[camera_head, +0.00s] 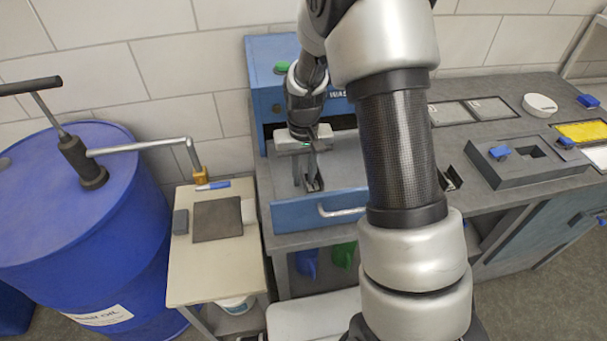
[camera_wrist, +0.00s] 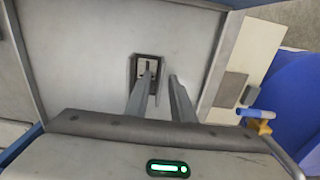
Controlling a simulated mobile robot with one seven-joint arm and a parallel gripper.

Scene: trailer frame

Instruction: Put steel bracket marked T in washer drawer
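The blue washer (camera_head: 262,84) stands against the wall with its grey drawer (camera_head: 347,172) pulled out; the drawer floor also fills much of the wrist view (camera_wrist: 85,75). A small dark steel bracket (camera_head: 315,185) lies on the drawer floor, and it shows in the wrist view (camera_wrist: 148,64) with a lighter centre. Its mark is too small to read. My gripper (camera_head: 305,182) points down into the drawer. Its fingers (camera_wrist: 161,78) are apart, one overlapping the bracket in the wrist view, the other beside it. I cannot tell whether they touch it.
Another dark bracket-like part (camera_head: 449,178) lies on the bench, partly behind my arm. A grey fixture block (camera_head: 530,170) with blue knobs sits at right. A small table (camera_head: 190,275) with a dark pad (camera_head: 217,219) and a blue drum (camera_head: 75,215) stand at left.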

